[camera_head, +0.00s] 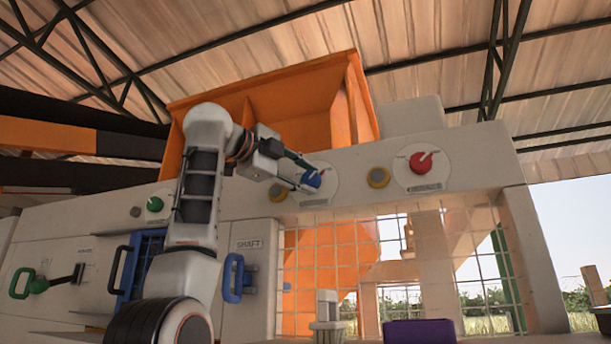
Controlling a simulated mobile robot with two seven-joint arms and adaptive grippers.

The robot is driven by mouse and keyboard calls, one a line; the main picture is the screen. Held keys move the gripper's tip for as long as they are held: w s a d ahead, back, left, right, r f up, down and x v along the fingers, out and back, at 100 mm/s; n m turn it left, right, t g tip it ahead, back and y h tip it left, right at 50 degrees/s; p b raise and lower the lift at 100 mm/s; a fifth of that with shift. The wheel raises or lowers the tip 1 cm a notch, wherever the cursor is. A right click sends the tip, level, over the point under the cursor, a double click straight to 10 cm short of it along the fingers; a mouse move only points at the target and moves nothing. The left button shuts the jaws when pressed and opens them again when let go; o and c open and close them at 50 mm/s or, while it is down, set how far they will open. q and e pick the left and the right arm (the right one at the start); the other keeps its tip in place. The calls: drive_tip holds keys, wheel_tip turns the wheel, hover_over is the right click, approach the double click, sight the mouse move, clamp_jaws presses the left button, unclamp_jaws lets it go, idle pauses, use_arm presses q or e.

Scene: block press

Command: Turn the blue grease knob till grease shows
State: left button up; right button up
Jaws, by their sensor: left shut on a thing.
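The blue grease knob (312,179) sits on a round pale dial plate (319,196) on the machine's upper panel. My left arm rises from the lower left and bends right at the top. My left gripper (308,178) is at the blue knob, with its fingers shut on it. The fingers cover part of the knob and its pointer. No grease is visible in this view. My right gripper is not in view.
A red knob (421,162) and two yellow-ringed buttons (378,177) (278,192) are on the same panel. A green knob (154,204) is at left. An orange hopper (300,105) stands behind. Wire mesh (335,262), a blue handle (233,279) and a purple block (419,333) are below.

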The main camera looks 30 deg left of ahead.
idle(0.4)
use_arm(q)
drive_tip(key=o, duration=1.1)
drive_tip(key=s+a, duration=0.2)
drive_tip(key=s, duration=1)
drive_tip(key=shift+r, duration=0.15)
drive_tip(key=shift+d, duration=0.1)
